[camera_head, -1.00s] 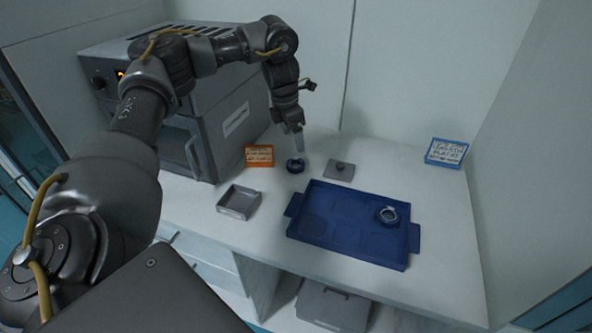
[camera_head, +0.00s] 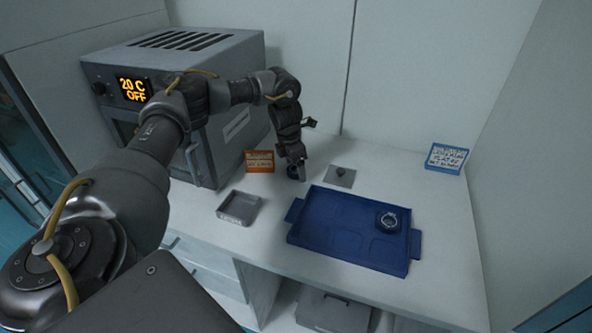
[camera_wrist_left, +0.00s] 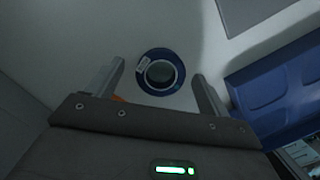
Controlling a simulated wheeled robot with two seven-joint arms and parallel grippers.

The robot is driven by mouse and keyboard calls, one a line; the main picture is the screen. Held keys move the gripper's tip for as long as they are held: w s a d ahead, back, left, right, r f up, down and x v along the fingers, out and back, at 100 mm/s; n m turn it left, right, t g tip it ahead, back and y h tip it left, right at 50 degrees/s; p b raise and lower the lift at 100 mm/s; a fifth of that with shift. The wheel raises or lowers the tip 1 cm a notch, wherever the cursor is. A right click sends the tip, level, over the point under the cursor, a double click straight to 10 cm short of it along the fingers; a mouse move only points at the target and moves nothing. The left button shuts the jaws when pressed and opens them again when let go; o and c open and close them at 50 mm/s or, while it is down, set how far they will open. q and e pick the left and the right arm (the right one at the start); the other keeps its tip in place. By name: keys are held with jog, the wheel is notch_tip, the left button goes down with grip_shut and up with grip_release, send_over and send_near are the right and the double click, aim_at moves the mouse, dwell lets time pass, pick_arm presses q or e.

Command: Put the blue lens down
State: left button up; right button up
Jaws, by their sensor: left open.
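The blue lens (camera_head: 291,171), a dark blue ring with a clear middle, sits on the white table, partly hidden by my gripper in the head view. In the left wrist view the lens (camera_wrist_left: 147,83) shows whole, with a small pale label on its rim. My left gripper (camera_head: 299,174) is open and low over it, pointing down. In the wrist view the fingers (camera_wrist_left: 158,73) stand on either side of the lens with gaps. A second blue ring with a clear middle (camera_head: 388,220) sits in the right part of the blue tray (camera_head: 340,258). My right gripper is not in view.
An orange-framed sign (camera_head: 260,161) and a small grey tray (camera_head: 239,207) are left of the lens. A flat grey plate with a knob (camera_head: 340,176) lies to its right. The oven (camera_head: 225,130) stands behind left, its display reading 20 C OFF. A blue-framed sign (camera_head: 447,158) stands far right.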

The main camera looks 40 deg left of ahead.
pick_arm(q)
jog(key=shift+c, duration=0.4)
jog(key=c, duration=1.1)
jog(key=shift+r, duration=0.1)
